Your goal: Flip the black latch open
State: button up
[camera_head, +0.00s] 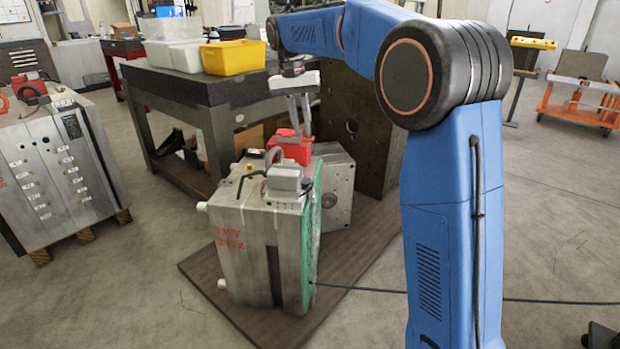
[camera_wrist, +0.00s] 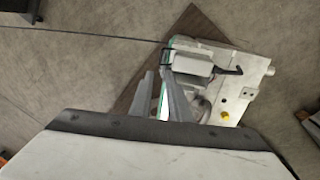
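The steel mould base (camera_head: 240,250) stands on a wooden board and has a green right face. On its top sits a grey connector housing (camera_head: 284,179), which shows pale in the wrist view (camera_wrist: 193,63). In the wrist view a black bracket-like latch (camera_wrist: 166,59) is at the housing's left end. A thin bent black bar (camera_wrist: 232,70) sticks out on its right; it also shows in the head view (camera_head: 244,180). My gripper (camera_head: 300,128) points down above and behind the housing, near a red block (camera_head: 291,149). Its fingers (camera_wrist: 159,78) are apart and empty, close to the latch; contact cannot be told.
A second mould part (camera_head: 335,185) stands right behind. A dark workbench (camera_head: 195,90) with a yellow bin (camera_head: 233,57) is behind left. Another mould base (camera_head: 62,165) stands at left. A black cable (camera_head: 450,297) runs right from the mould. Floor in front is clear.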

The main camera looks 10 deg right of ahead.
aim_at(311, 184)
jog(key=f, duration=0.5)
jog(key=d+f, duration=0.1)
jog(key=f, duration=0.5)
jog(key=d+f, duration=0.1)
jog(key=f, duration=0.5)
jog(key=shift+s+d+f, duration=0.1)
jog(key=shift+s+f, duration=0.1)
jog(key=shift+s, duration=0.15)
jog(key=shift+c, duration=0.2)
grip_shut()
